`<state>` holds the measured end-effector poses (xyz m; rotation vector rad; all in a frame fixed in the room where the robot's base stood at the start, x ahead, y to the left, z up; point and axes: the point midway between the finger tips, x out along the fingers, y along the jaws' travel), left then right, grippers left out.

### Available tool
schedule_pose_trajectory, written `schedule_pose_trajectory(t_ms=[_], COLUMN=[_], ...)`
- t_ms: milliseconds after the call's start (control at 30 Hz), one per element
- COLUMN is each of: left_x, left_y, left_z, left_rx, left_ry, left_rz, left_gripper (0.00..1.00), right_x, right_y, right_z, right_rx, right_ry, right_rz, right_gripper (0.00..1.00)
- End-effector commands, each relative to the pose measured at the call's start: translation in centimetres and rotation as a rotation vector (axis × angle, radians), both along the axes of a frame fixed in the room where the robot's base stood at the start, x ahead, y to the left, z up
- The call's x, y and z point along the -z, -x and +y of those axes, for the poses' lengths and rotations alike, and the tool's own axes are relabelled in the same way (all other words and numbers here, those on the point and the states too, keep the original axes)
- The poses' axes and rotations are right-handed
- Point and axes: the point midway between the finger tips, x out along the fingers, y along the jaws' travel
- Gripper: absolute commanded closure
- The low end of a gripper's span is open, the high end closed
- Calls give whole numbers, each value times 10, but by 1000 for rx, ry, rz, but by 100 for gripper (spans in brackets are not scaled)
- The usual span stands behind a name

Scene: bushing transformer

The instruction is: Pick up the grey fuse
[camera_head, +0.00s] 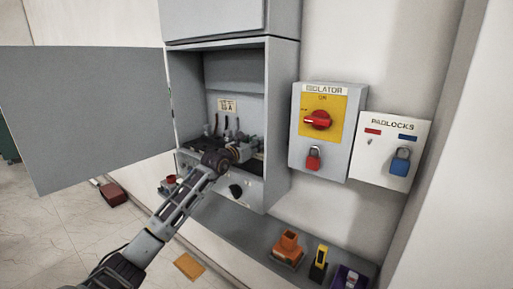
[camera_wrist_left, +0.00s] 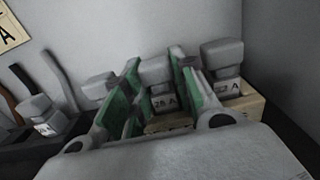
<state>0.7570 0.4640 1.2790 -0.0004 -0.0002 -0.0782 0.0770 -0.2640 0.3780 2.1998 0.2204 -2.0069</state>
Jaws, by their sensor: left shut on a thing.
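The grey fuse (camera_wrist_left: 157,72) is a blocky grey piece above a pale base with a label that seems to read 25 A, in the middle of the left wrist view. My left gripper (camera_head: 236,152) reaches into the open grey cabinet (camera_head: 231,75) in the head view. In the left wrist view its green-padded fingers stand on both sides of the fuse and are shut on it. The fuse still appears down among its neighbours; whether it is seated or lifted I cannot tell. In the head view the gripper largely hides it. My right gripper is not in view.
A similar grey fuse (camera_wrist_left: 221,55) stands close on the right, and another grey block (camera_wrist_left: 97,86) on the left. Cables (camera_wrist_left: 55,68) rise at the left. The cabinet door (camera_head: 85,110) is swung open left. An isolator box (camera_head: 298,143) and padlock board (camera_head: 391,127) hang right.

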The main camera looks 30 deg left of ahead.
Motion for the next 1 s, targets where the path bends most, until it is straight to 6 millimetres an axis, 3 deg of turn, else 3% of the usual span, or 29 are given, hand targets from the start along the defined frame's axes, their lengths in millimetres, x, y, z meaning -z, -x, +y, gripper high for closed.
schedule_pose_trajectory(t_ms=[433,1000], left_x=[-12,-77], left_y=[0,0], left_z=[0,0], left_rx=[0,0], left_ry=[0,-1], left_rz=[-2,-2], left_gripper=[98,98], right_x=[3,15], right_y=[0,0], right_z=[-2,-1], right_rx=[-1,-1], right_ry=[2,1], right_rz=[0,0], right_gripper=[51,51])
